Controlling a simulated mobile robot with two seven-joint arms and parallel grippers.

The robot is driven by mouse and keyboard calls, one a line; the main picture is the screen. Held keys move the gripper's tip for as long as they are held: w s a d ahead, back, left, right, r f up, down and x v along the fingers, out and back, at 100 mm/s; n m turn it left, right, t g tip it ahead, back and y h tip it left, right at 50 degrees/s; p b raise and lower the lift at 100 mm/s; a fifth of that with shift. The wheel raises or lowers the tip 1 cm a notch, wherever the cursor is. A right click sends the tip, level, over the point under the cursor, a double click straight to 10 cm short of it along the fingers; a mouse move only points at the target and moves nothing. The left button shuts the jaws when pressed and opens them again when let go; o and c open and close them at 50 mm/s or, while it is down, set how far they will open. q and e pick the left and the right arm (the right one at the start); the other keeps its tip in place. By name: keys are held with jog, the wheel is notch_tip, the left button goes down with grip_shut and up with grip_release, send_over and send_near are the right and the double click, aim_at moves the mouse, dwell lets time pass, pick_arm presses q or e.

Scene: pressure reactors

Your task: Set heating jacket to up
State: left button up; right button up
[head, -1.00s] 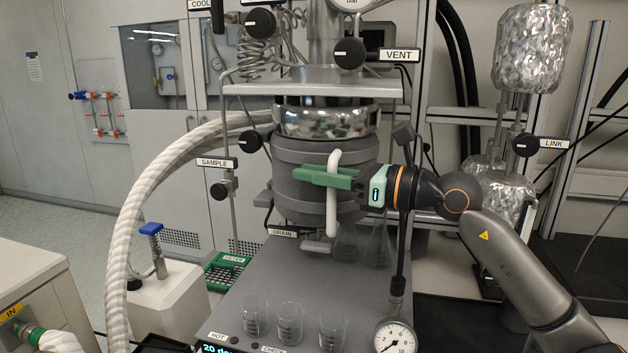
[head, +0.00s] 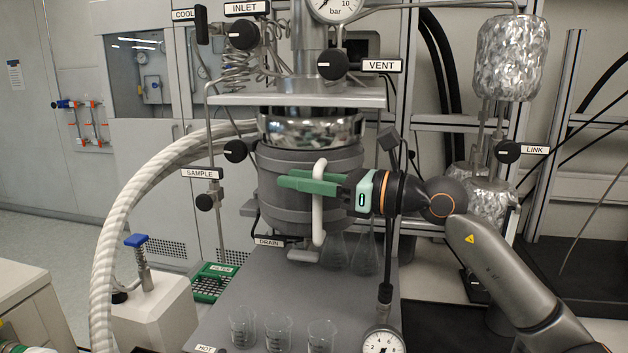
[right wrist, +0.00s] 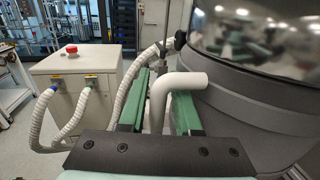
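The heating jacket (head: 285,215) is the dark grey cylinder around the lower reactor vessel. Bare steel (head: 310,128) shows between its top rim and the plate above. A white bent handle (head: 318,225) stands out from the jacket's front. My right gripper (head: 308,184) reaches in from the right at the handle's upper part. In the right wrist view its green fingers (right wrist: 160,115) lie either side of the white handle (right wrist: 158,105), with narrow gaps showing, so it looks open around it. The jacket's dark wall (right wrist: 240,115) is close on the right there.
Several beakers (head: 279,334) stand on the grey base plate below, and glass flasks (head: 366,255) stand behind the handle. A thick white hose (head: 125,215) curves down at left. A pressure gauge (head: 383,343) is at the front. The VENT valve knob (head: 332,64) is above.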

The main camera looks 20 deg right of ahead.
jog(key=b+v, duration=0.5)
jog(key=v, duration=0.7)
jog(key=shift+s, duration=0.2)
jog(key=shift+d, duration=0.1)
